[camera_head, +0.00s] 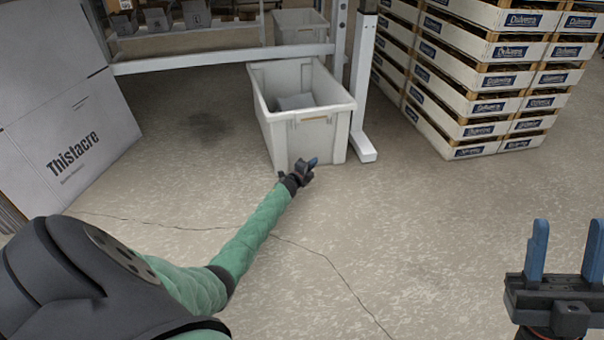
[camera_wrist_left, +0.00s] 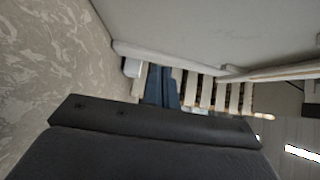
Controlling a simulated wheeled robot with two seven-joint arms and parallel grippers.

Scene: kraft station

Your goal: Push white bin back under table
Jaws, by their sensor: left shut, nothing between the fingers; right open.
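The white bin (camera_head: 319,136) stands upright on the floor, its near end sticking out in front of the table frame (camera_head: 220,60) and its far end by the crossbar. My right gripper (camera_head: 567,252) is open and empty at the lower right, far from the bin.
A white table leg (camera_head: 361,110) with a foot stands just right of the bin. Stacked crates (camera_head: 480,75) fill the upper right. A large Thistacre box (camera_head: 75,130) stands at left. Another bin (camera_head: 300,25) sits behind the crossbar. The floor in front is clear.

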